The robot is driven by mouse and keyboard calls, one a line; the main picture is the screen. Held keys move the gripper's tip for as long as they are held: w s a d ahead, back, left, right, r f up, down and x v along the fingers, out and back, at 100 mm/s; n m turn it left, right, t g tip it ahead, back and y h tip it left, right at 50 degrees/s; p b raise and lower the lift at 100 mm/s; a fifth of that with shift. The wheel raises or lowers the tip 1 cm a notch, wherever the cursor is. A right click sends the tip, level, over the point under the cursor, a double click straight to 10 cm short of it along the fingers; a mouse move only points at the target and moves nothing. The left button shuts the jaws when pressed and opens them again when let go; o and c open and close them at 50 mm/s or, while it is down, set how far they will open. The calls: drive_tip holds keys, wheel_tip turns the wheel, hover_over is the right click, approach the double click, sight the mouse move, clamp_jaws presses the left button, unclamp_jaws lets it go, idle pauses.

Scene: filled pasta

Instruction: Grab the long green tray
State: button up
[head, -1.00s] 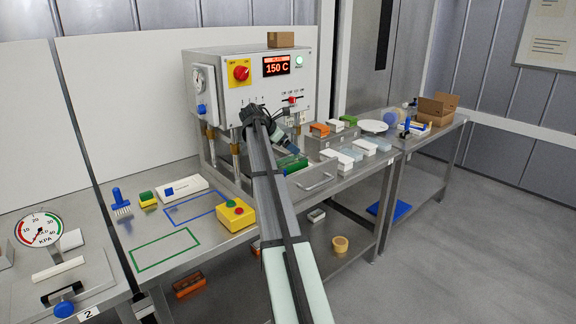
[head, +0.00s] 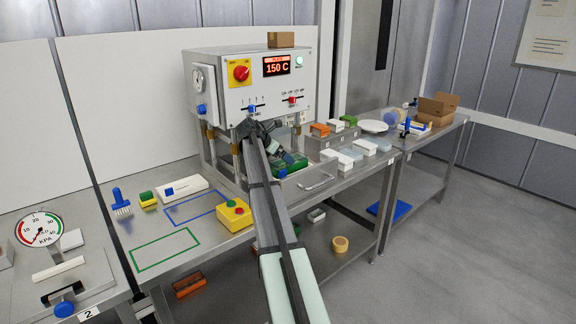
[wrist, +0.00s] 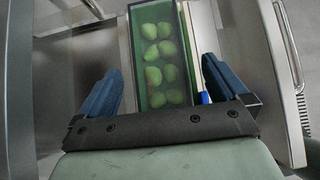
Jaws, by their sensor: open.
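The long green tray (wrist: 142,64) holds two rows of green filled pasta pieces (wrist: 160,72). In the wrist view it lies lengthwise ahead of my gripper. In the head view the tray (head: 289,163) sits at the front of the heated press, partly hidden by my arm. My gripper (wrist: 158,82) is open, with one blue finger on each side of the tray's near part.
The press (head: 225,95) reading 150 C stands over this area. A metal handle (head: 316,180) is just right of the tray. White boxes (head: 337,161) stand farther right. A yellow button box (head: 236,213) is to the left of my arm.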

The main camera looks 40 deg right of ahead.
drive_tip(key=shift+x, duration=2.75)
drive_tip(key=shift+r, duration=0.1)
drive_tip(key=shift+c, duration=0.2)
drive_tip(key=c, duration=1.1)
